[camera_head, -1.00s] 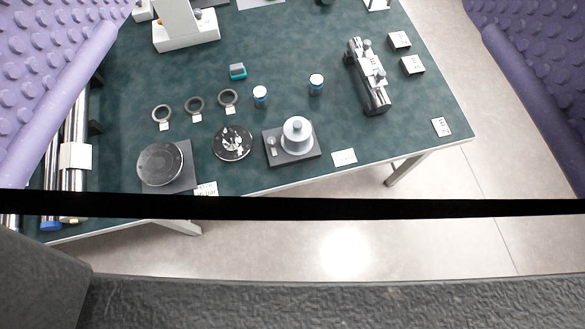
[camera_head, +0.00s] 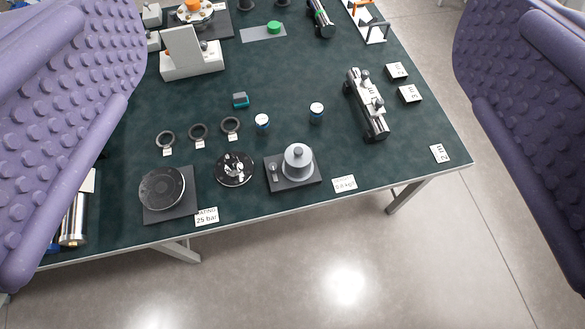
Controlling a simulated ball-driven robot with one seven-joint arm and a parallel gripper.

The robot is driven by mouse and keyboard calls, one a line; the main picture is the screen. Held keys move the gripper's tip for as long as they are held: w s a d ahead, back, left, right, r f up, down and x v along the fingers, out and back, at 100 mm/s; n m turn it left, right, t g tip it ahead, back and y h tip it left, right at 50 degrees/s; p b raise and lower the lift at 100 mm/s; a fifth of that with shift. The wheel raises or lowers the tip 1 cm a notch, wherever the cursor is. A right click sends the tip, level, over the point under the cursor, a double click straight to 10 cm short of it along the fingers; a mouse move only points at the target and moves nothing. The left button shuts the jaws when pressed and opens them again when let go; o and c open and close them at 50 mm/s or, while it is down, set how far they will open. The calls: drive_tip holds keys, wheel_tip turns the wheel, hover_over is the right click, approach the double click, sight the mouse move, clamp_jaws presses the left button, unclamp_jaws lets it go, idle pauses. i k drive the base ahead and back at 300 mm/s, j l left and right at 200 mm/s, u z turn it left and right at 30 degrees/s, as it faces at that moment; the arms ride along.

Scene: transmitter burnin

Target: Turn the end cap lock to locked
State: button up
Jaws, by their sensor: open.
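My gripper (camera_head: 298,150) is open and empty. Its two purple, studded fingers stand wide apart at the left and right edges, above the green bench top (camera_head: 290,60). No part is clearly readable as the end cap lock. A dark and silver cylindrical unit (camera_head: 367,104) with knobs lies at the right of the bench.
A silver weight (camera_head: 298,160) stands on a dark base. A white instrument (camera_head: 190,58) stands back left. Floor (camera_head: 400,270) is clear in front.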

sight(273, 167)
drive_tip(key=i+j, duration=0.25)
drive_tip(key=i, duration=0.25)
drive_tip(key=i+j+z, duration=0.1)
drive_tip(key=i+j, duration=0.15)
drive_tip(key=i, duration=0.3)
